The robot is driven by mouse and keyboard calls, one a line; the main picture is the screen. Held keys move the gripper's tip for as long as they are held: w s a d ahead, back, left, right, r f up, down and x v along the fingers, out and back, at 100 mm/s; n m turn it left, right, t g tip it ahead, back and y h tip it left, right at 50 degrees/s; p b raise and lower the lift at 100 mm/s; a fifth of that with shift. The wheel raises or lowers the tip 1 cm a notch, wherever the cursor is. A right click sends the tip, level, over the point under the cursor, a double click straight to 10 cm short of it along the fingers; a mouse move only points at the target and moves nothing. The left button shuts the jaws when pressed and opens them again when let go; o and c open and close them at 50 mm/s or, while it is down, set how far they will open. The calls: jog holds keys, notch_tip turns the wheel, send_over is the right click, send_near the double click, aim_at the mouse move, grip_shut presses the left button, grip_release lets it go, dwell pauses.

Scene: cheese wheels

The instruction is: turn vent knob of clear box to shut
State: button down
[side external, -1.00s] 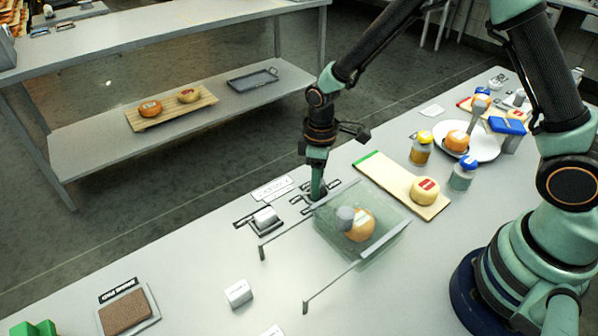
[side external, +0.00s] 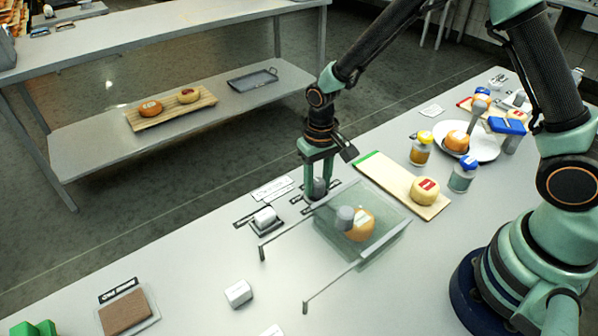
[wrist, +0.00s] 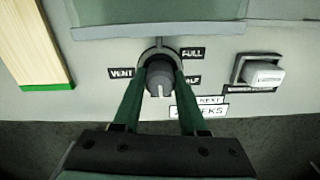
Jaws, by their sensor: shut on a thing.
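The vent knob (wrist: 160,79), a grey round knob with a white pointer mark, sits at the edge of the clear box between the labels VENT, FULL and one partly hidden by a finger. Its mark points toward the bottom of the wrist view. My gripper (wrist: 160,72) has one green finger on each side of the knob and is shut on it. In the side view, my gripper (side external: 319,186) points down over the knob (side external: 319,187). The clear box (side external: 385,243) stands beside it, with an orange cheese wheel (side external: 362,226) inside and a grey knob (side external: 345,214) on its lid.
A white block on a dark holder (side external: 265,218) sits left of the knob. Two thin rails (side external: 333,281) extend from the box. A board (side external: 385,178) with a cheese wheel (side external: 424,190) lies behind the box. A loose white block (side external: 238,293) stands in front.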

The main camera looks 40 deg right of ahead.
aim_at(318, 181)
jog(key=shift+m, duration=0.5)
jog(key=shift+c, duration=2.2)
grip_release()
jog(key=shift+r, duration=0.1)
notch_tip(318, 181, up, 12)
